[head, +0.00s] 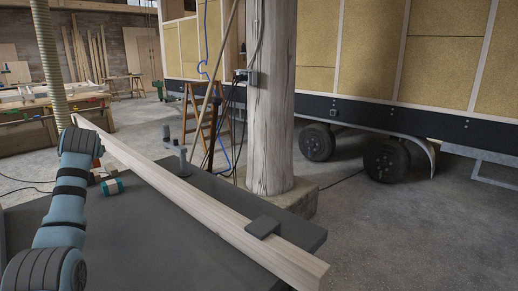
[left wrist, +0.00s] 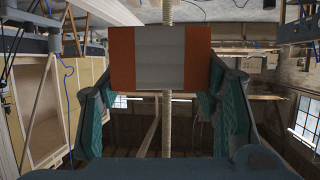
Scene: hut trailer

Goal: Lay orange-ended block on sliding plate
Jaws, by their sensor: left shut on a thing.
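The block with orange ends (left wrist: 122,58) and a pale grey middle fills the upper middle of the left wrist view. My left gripper (left wrist: 160,80) is shut on it, with teal-padded fingers on both sides. My right gripper is in neither view.
The beam lies across a dark tabletop (head: 150,235). A dark upright fitting (head: 183,160) and a thick wooden post (head: 271,100) stand beyond.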

